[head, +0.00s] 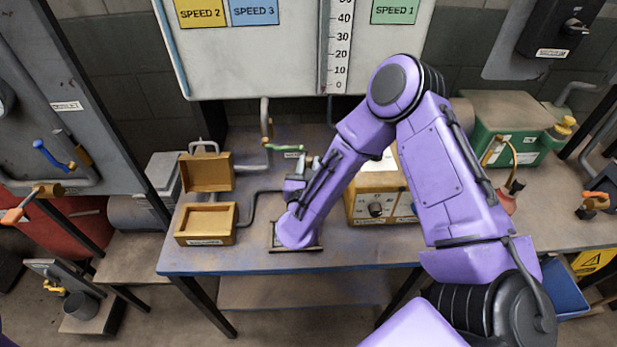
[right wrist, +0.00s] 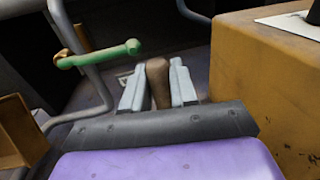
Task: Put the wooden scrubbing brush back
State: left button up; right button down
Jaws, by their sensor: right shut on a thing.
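My right gripper (right wrist: 157,88) is shut on a brown, rounded wooden piece (right wrist: 158,78), which I take to be the wooden scrubbing brush. Only its near end shows between the two pale fingers; bristles are not seen. In the head view my right gripper (head: 308,168) reaches over the workbench (head: 340,252), between an open wooden box (head: 206,235) and a yellow box-like device (head: 376,208). The brush cannot be made out there. Whether it touches the bench cannot be told. My left gripper is not in view.
The yellow device's side (right wrist: 268,85) is close on the right in the wrist view. A green-handled valve (right wrist: 98,54) and pipe stand on the left. A square dark frame (head: 297,249) lies on the bench under my right arm. A green machine (head: 510,128) stands at right.

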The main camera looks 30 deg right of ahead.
notch_tip(320, 180, down, 4)
jog(key=shift+w+d+r+b, duration=0.1)
jog(key=shift+r+b, duration=0.15)
jog(key=shift+b, duration=0.5)
jog(key=shift+r, duration=0.25)
jog(key=shift+f, duration=0.25)
jog(key=c, duration=0.9)
grip_release()
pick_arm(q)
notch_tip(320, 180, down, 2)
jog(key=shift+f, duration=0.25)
pick_arm(e)
jog(key=shift+r, duration=0.1)
jog(key=shift+r, duration=0.2)
jog(key=b+v, duration=0.3)
jog(key=v, duration=0.8)
jog(key=shift+s+a, duration=0.25)
jog(key=shift+a, duration=0.05)
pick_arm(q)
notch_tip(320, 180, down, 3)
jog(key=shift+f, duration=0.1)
pick_arm(e)
jog(key=shift+s+a, duration=0.15)
jog(key=shift+s, duration=0.1)
